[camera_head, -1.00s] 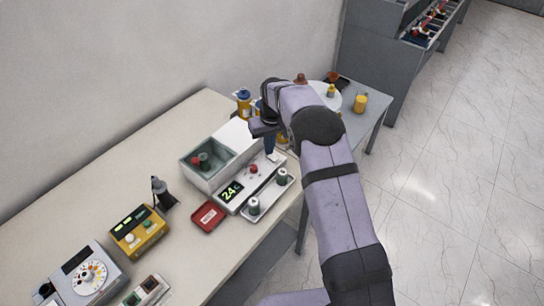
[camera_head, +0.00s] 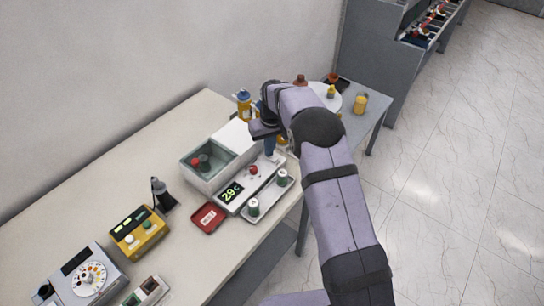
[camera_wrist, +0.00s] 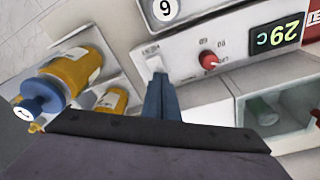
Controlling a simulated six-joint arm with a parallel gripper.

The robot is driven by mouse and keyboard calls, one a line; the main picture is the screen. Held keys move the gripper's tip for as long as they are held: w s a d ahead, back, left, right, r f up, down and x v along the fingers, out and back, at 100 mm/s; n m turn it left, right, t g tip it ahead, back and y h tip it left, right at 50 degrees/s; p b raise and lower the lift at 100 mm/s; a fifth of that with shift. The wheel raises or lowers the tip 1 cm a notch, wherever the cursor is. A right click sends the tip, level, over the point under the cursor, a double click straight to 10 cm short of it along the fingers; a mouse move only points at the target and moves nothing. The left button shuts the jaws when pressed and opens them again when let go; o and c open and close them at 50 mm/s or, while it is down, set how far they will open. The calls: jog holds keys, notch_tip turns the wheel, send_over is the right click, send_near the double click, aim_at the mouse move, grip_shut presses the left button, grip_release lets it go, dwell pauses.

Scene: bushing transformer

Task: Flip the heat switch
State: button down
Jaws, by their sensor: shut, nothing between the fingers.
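The white heating unit (camera_head: 196,178) stands on the bench with an open basin. Its front panel has a green display (camera_head: 231,192) reading 29 and a red knob (camera_head: 253,170). In the wrist view the display (camera_wrist: 277,36) and the red knob (camera_wrist: 208,60) show again. A small white switch (camera_wrist: 154,62) sits on the panel beside the knob. My gripper (camera_wrist: 160,82) is shut and empty, its blue fingertips right at the switch; I cannot tell whether they touch it. In the head view my gripper (camera_head: 270,148) is at the panel's far end, and the switch is hidden.
A tray with numbered grey-green vials (camera_head: 253,206) lies in front of the panel. A red box (camera_head: 208,217) and a yellow device (camera_head: 139,233) stand to the left. Yellow bottles (camera_wrist: 78,68) stand close beside my gripper. A grey side table (camera_head: 375,112) adjoins the bench.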

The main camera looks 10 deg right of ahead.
notch_tip(320, 180, up, 6)
jog(key=p, duration=0.4)
jog(key=shift+r, duration=0.25)
dwell(0.3)
jog(key=s+d+m+b, duration=0.1)
jog(key=s+d, duration=0.3)
jog(key=s, duration=1.4)
jog(key=s+d+r+m+g+b, duration=0.1)
jog(key=s+d, duration=0.3)
jog(key=s, duration=1.4)
jog(key=shift+m+g+b, duration=0.3)
jog(key=shift+m+b, duration=0.2)
jog(key=shift+b, duration=0.35)
